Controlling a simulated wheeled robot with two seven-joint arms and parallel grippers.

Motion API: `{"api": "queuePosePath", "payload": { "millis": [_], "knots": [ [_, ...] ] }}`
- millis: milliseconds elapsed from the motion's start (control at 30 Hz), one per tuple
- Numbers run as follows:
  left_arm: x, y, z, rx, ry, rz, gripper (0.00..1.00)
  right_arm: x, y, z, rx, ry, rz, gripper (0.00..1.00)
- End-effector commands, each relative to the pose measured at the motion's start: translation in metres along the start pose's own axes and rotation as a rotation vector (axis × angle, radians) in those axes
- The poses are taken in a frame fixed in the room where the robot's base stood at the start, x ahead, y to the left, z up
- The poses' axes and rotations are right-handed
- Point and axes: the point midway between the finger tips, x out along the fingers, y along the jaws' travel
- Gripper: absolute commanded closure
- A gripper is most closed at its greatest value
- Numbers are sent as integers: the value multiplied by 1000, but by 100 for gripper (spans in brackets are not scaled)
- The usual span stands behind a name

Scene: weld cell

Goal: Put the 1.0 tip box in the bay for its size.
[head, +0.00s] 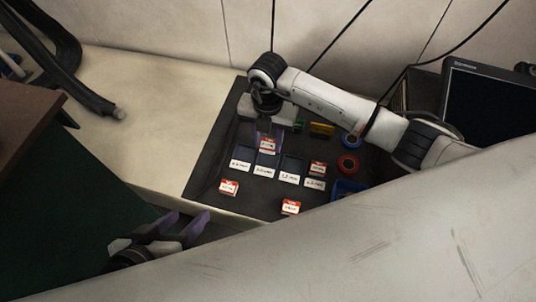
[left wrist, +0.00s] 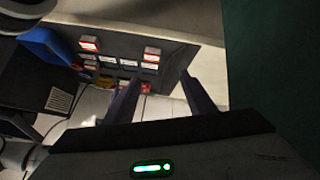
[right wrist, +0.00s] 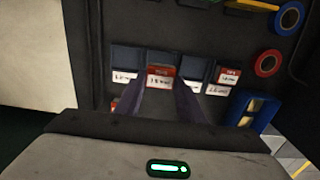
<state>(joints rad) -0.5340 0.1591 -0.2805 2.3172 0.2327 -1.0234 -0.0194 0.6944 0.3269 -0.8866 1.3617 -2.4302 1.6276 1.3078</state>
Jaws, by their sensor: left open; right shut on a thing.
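A red-and-white tip box (head: 268,146) is between the fingers of my right gripper (head: 267,137), which is shut on it. It is over or in the second bay from the left (head: 266,160); I cannot tell whether it touches the floor. The right wrist view shows the box (right wrist: 162,74) between the fingertips (right wrist: 165,88), just behind that bay's white label. Its print is too small to read surely. The first bay (right wrist: 126,60) and third bay (right wrist: 194,70) look empty. My left gripper (head: 178,228) is open and empty, off the mat's front left.
Another tip box (head: 318,168) sits in the fourth bay. Two more lie in front, at left (head: 228,187) and right (head: 290,207). Red (head: 348,164) and blue (head: 351,141) rings and a blue bin (head: 345,187) stand to the right. The dark mat's (head: 208,165) left side is clear.

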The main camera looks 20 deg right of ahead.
Motion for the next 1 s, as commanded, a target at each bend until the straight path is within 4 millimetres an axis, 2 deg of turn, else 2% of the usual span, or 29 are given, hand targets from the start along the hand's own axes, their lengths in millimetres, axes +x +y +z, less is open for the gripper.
{"api": "queuePosePath", "payload": {
  "millis": [33, 167, 400, 533, 833, 867, 933, 1000],
  "knots": [
    [0, 2, -3, -2, 19, 9, 50, 10, 0, 0, 1, 1, 0, 88],
    [-2, 6, -10, -6, 44, 21, 50, 21, 0, 0, 0, 0, -1, 88],
    [-2, 15, -16, -26, 96, 62, 50, 59, 0, 0, -1, 1, 0, 88],
    [-10, 20, -24, -30, 120, 75, 50, 60, 0, 0, -2, -1, 0, 88],
    [-8, 20, -21, -33, 117, 76, 50, 64, 0, 0, -2, -1, -1, 88],
    [-8, 20, -22, -33, 117, 76, 50, 63, 0, 0, -2, 0, -1, 60],
    [-8, 20, -22, -33, 116, 76, 50, 62, 0, 0, -2, 0, -1, 48],
    [-8, 20, -22, -33, 116, 76, 50, 62, 0, 0, -2, 0, -1, 46]
  ]
}}
